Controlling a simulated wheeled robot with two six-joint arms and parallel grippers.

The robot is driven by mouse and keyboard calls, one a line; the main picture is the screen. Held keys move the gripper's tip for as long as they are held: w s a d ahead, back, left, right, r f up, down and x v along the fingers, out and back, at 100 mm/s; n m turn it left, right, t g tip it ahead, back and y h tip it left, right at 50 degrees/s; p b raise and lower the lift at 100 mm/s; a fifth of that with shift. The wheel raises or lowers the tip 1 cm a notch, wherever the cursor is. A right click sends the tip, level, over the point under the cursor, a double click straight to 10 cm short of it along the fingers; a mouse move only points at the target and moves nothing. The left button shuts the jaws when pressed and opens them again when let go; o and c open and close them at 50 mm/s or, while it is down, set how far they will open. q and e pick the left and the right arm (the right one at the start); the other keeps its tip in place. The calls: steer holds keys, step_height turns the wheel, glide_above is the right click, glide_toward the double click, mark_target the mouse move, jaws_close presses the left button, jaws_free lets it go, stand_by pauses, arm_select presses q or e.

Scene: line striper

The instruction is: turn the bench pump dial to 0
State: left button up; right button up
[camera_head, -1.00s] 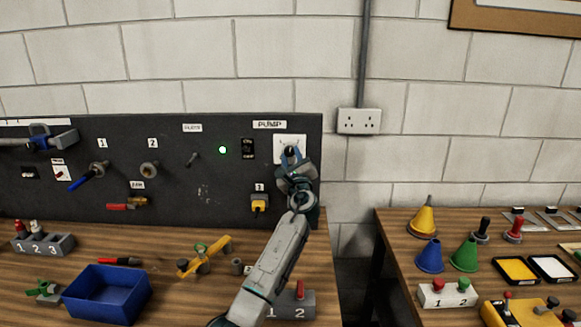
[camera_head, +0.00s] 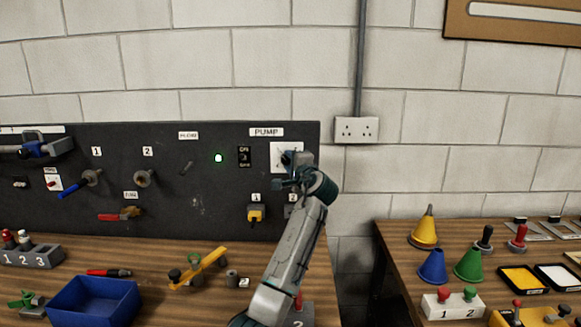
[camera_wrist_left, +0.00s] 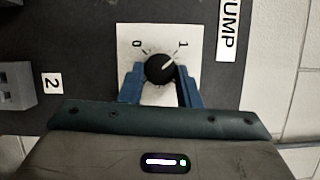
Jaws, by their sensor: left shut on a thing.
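The pump dial is a black round knob (camera_wrist_left: 160,68) on a white plate (camera_wrist_left: 190,35) marked 0 and 1. In the left wrist view its white pointer line is turned toward the 1 side. The plate also shows in the head view under the PUMP label (camera_head: 266,132), at the right end of the dark panel. My left gripper (camera_wrist_left: 160,84) has its blue fingers on both sides of the knob, shut on it. In the head view the left gripper (camera_head: 291,162) covers most of the dial. My right gripper is not in view.
A black switch (camera_head: 245,157) and a lit green lamp (camera_head: 218,158) sit left of the dial. A yellow plug (camera_head: 256,215) is below. A wall socket (camera_head: 357,129) is to the right. A blue bin (camera_head: 95,302) stands on the bench; cones stand on the right-hand table.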

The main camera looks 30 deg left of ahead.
arm_select(q)
steer(key=n+h, duration=0.1)
steer(key=n, duration=0.3)
steer(key=shift+r+g+h, duration=0.15)
steer(key=shift+g+h, duration=0.25)
steer(key=n+h, duration=0.1)
steer(key=n, duration=0.1)
steer(key=shift+s+a+r+n, duration=0.1)
steer(key=shift+n, duration=0.3)
steer(key=shift+n+h, duration=0.7)
steer(key=n, duration=0.1)
steer(key=n+h, duration=0.1)
steer(key=shift+s+a+n+t+h, duration=0.1)
steer(key=shift+a+n+t+h, duration=0.1)
steer(key=shift+n+t+h, duration=0.1)
steer(key=shift+s+a+n+t+h, duration=0.1)
steer(key=shift+n+t+h, duration=0.3)
steer(key=shift+n+h, duration=0.6)
steer(key=shift+n, duration=0.6)
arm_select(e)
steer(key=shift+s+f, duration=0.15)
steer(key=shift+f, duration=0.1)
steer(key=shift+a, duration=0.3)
